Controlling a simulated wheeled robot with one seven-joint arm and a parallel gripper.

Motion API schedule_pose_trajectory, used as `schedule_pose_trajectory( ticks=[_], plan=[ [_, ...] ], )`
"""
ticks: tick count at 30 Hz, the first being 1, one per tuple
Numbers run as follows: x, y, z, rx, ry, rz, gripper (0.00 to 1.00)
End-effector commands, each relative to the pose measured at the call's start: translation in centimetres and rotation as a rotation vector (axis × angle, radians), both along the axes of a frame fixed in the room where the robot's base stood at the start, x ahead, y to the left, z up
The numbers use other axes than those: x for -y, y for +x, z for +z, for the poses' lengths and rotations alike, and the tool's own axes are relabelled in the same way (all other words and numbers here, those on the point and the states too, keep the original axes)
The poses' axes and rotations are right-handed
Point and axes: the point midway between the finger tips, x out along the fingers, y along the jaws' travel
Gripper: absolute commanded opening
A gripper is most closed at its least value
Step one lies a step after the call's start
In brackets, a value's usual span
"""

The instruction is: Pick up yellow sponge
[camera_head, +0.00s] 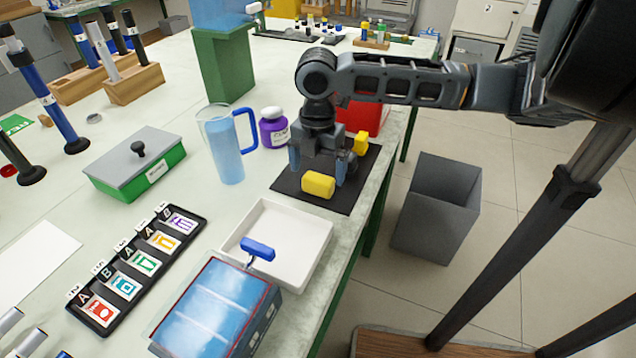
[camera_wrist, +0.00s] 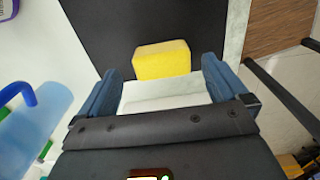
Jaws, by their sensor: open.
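A yellow sponge (camera_head: 318,184) lies on a black mat (camera_head: 345,196) near the right edge of the table. My gripper (camera_head: 318,171) points down over the mat, open, with its blue fingers apart close to the sponge. In the wrist view the sponge (camera_wrist: 162,60) lies across the opening between the fingertips of my gripper (camera_wrist: 161,69). I see no clear contact with either finger. A second, smaller yellow object (camera_head: 361,143) stands at the mat's far side, partly behind my arm.
A purple jar (camera_head: 273,130) and a blue pitcher (camera_head: 224,150) stand left of the mat. A red box (camera_head: 368,117) is behind it. A grey bin (camera_head: 436,205) stands on the floor at right.

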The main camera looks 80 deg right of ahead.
Motion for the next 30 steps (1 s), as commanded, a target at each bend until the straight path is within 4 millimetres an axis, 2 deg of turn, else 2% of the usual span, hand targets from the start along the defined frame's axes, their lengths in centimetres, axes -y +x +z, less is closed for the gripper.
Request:
schedule_pose_trajectory(
  ticks=[7, 16, 30],
  plan=[
    [-0.3, -0.2, -3.2, 0.0, 0.003, -0.001, 1.0],
    [-0.2, -0.2, -3.7, 0.001, 0.001, 0.0, 1.0],
    [-0.2, -0.2, -3.7, 0.001, 0.001, 0.0, 0.55]
  ],
)
